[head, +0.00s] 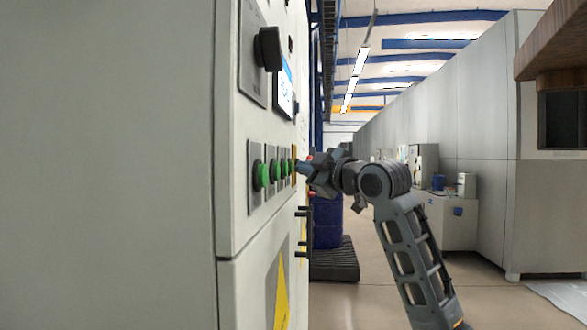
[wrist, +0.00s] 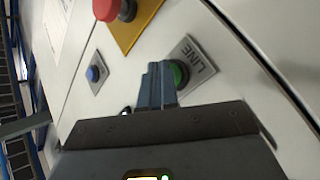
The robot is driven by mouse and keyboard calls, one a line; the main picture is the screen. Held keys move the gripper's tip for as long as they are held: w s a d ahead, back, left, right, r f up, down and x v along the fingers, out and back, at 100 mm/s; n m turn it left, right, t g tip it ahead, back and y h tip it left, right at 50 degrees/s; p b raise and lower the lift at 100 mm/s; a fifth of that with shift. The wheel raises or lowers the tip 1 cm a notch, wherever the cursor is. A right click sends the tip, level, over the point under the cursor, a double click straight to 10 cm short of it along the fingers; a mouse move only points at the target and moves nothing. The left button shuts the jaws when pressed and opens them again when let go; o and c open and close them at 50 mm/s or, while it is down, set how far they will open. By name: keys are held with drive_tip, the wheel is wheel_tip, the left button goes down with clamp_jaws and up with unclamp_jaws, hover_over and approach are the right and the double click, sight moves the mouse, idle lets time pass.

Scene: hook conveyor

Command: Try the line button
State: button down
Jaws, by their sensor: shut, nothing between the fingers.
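In the wrist view a green button (wrist: 181,74) sits on a grey plate marked LINE (wrist: 199,63) on the light cabinet panel. My gripper (wrist: 154,72) is shut and empty, its tips over the left edge of the green button. Whether they touch it, I cannot tell. In the head view my gripper (head: 301,169) is at the panel's far end, past a row of green buttons (head: 261,174). The label of each button there is not readable, and the fingertips are partly lost against the panel edge.
A red mushroom button (wrist: 113,8) on a yellow plate and a blue button (wrist: 93,73) are close by. A black knob (head: 268,48) and a screen (head: 284,88) stick out above the row. Dark pegs (head: 302,238) stand out below.

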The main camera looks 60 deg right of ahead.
idle(0.6)
drive_tip(key=shift+s+d, duration=0.25)
drive_tip(key=shift+s, duration=0.45)
drive_tip(key=shift+s+d+b, duration=0.25)
drive_tip(key=shift+s+d, duration=0.05)
drive_tip(key=shift+s, duration=0.45)
drive_tip(key=shift+s+d+b, duration=0.25)
drive_tip(key=shift+s+d, duration=0.1)
drive_tip(key=shift+s, duration=0.45)
drive_tip(key=shift+s+d+b, duration=0.25)
drive_tip(key=shift+s+d, duration=0.05)
drive_tip(key=shift+s, duration=0.45)
